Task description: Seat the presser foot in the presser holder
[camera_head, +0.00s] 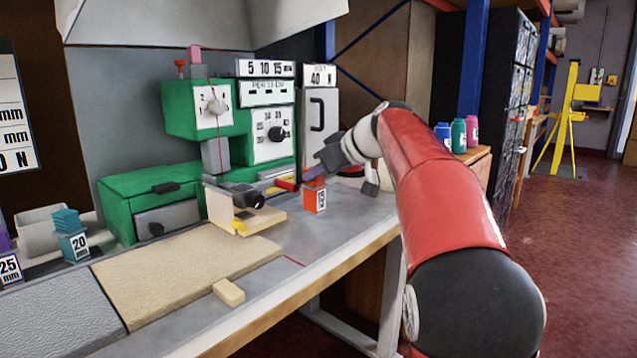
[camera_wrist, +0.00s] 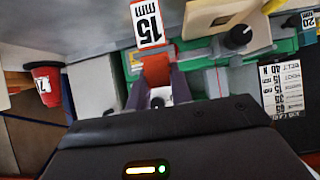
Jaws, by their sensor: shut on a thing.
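My gripper (camera_wrist: 157,82) is shut on an orange-red block with a white "15 mm" label (camera_wrist: 147,22), which appears to be the presser foot. In the head view the block (camera_head: 315,197) hangs below my gripper (camera_head: 318,174), right of the green sewing machine (camera_head: 185,190). I cannot tell whether it touches the table. The machine's grey upright part (camera_head: 215,156) hangs under its head. A cream bracket with a black knob (camera_head: 256,200) stands in front of it. I cannot tell for sure which part is the presser holder.
A teal block labelled 20 (camera_head: 74,246) and a purple block labelled 25 mm (camera_head: 9,269) stand at the left. A tan mat (camera_head: 170,275) and a small tan block (camera_head: 228,292) lie on the table (camera_head: 335,232). Table space right of the bracket is clear.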

